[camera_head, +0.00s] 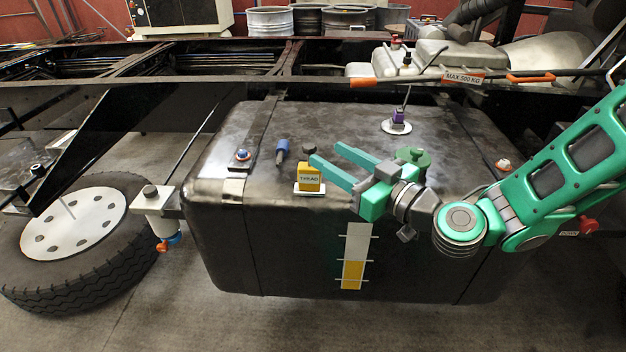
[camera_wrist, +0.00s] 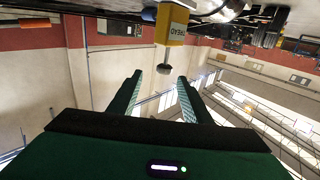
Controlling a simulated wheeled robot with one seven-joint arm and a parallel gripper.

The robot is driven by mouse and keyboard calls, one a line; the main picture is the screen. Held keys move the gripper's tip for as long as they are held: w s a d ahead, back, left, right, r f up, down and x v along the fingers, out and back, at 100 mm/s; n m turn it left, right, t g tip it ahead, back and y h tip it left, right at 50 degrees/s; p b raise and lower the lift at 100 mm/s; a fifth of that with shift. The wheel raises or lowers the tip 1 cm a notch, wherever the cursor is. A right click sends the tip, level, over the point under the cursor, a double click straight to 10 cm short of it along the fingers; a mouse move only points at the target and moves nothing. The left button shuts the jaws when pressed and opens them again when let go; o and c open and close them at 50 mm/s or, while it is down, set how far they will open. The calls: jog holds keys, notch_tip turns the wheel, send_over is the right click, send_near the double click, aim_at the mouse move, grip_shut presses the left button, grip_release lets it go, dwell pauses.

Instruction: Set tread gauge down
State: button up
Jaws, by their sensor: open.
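The tread gauge (camera_head: 309,178) is a yellow box with a TREAD label and a dark knob (camera_head: 309,149) on top. It stands upright on a small white pad (camera_head: 309,191) on the dark tank's top. My gripper (camera_head: 327,152) is open and empty, with its green fingers just right of the gauge and pointing toward it. In the wrist view, which looks upside down, the gauge (camera_wrist: 172,27) hangs from the top and its knob (camera_wrist: 167,69) shows beyond and between the fingertips (camera_wrist: 160,78). I see no contact between finger and gauge.
On the tank (camera_head: 270,225), a blue cylinder (camera_head: 282,150) stands left of the gauge. A purple item on a white disc (camera_head: 397,123) is behind my gripper, and a green round cap (camera_head: 413,157) is close beside it. A wheel (camera_head: 75,235) lies at left.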

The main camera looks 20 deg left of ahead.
aim_at(305, 144)
jog(key=x, duration=0.5)
jog(key=shift+w+a+r, duration=0.1)
jog(key=shift+w+a, duration=0.1)
jog(key=shift+a, duration=0.05)
jog(key=shift+s+x, duration=0.15)
jog(key=shift+x, duration=1.15)
jog(key=shift+s+x, duration=0.15)
jog(key=shift+x, duration=1.15)
jog(key=shift+a, duration=0.2)
